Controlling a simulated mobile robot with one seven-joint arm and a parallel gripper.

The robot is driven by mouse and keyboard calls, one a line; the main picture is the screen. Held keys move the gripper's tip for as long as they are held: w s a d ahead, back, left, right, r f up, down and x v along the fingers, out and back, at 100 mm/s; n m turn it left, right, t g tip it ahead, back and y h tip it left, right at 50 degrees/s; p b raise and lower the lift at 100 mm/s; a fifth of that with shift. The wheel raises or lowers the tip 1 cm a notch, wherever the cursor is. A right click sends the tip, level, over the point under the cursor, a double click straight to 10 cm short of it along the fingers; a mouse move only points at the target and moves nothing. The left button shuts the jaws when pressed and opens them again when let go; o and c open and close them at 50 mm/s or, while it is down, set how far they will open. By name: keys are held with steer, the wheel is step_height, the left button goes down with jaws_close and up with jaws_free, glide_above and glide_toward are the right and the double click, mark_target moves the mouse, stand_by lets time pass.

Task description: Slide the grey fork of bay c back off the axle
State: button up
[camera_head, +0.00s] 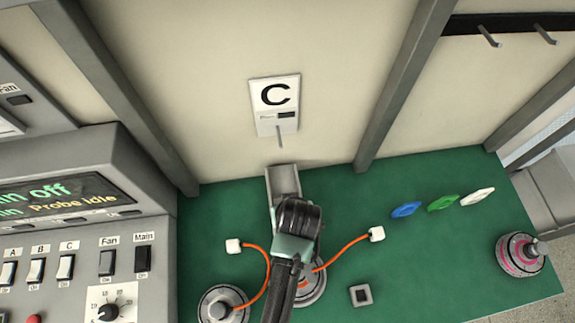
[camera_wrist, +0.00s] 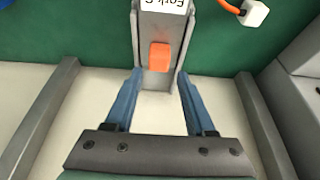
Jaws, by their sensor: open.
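The grey fork of bay c (camera_head: 284,181) is a channel-shaped piece on the green bench below the C sign (camera_head: 274,97). My arm hides its near part in the head view. In the wrist view the grey fork (camera_wrist: 146,52) bears a white label reading "Fork", partly cut off, and an orange block (camera_wrist: 159,57). My gripper (camera_wrist: 160,75) is open, with one blue finger on each side of the fork. I cannot tell whether the fingers touch it. In the head view my gripper (camera_head: 297,218) is over the fork's near end. The axle is not clearly visible.
A round motor (camera_head: 312,290) with orange cable is partly behind my arm; another (camera_head: 223,304) stands left. White connectors (camera_head: 376,234) end the cables. A control panel (camera_head: 90,230) is at left. Blue, green and white pieces lie right, near a pink-ringed hub (camera_head: 519,256).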

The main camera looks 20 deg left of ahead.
steer(key=shift+x, duration=3.5)
steer(key=shift+w+r, duration=0.1)
steer(key=shift+w, duration=0.1)
jaws_close()
steer(key=shift+a, duration=0.1)
